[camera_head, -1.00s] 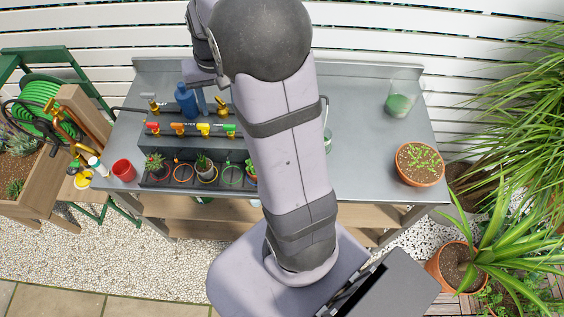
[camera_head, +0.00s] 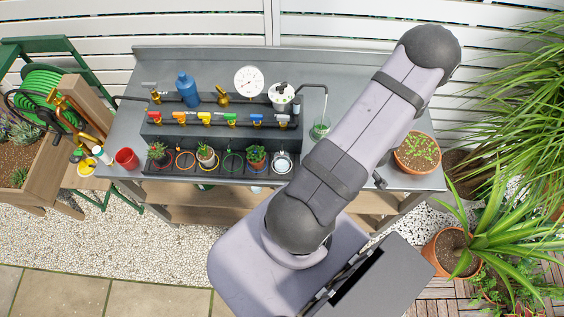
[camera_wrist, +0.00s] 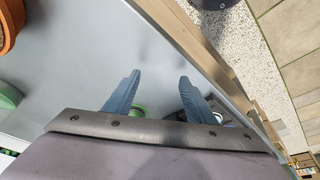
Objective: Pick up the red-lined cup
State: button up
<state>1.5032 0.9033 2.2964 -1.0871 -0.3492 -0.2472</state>
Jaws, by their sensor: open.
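A red cup (camera_head: 126,158) stands on the left end of the metal bench, left of the black planter tray. It looks red inside and out, and no separate lining can be made out. The cup is not seen in the wrist view. My gripper (camera_wrist: 157,80) shows in the wrist view with its two blue fingers apart and nothing between the tips. It is over the right part of the bench, far from the cup.
The planter tray (camera_head: 220,172) has coloured rings and several small plants. Coloured valves (camera_head: 205,119), a blue bottle (camera_head: 187,92) and a round gauge (camera_head: 249,81) stand behind it. A terracotta pot (camera_head: 419,150) is right of my arm. Bare bench (camera_wrist: 95,45) lies below my gripper.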

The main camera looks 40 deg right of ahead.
aim_at(285, 169)
jog(key=w+a+t, duration=0.3)
jog(key=a, duration=0.1)
jog(key=w+a+m+t+h+b, duration=0.1)
jog(key=w+a+t, duration=0.2)
jog(key=a, duration=0.1)
jog(key=w+a+t, duration=0.2)
jog(key=w+a, duration=0.1)
jog(key=a, duration=0.1)
jog(key=shift+a+t+h+b, duration=0.3)
jog(key=shift+a+t+b, duration=0.1)
jog(key=shift+w+a+r+m+t+h, duration=0.15)
jog(key=shift+w+m+t+h, duration=0.25)
jog(key=shift+h, duration=0.4)
jog(key=shift+w+m+h, duration=0.15)
jog(key=shift+m+h, duration=0.15)
jog(key=shift+h, duration=0.2)
jog(key=shift+w+f+b, duration=0.15)
jog(key=shift+f+b, duration=0.05)
jog(key=shift+b, duration=0.15)
jog(key=shift+b+x, duration=0.55)
jog(key=shift+x, duration=1)
jog(key=shift+w+d+f, duration=0.25)
jog(key=shift+w+d, duration=0.1)
jog(key=shift+w, duration=0.25)
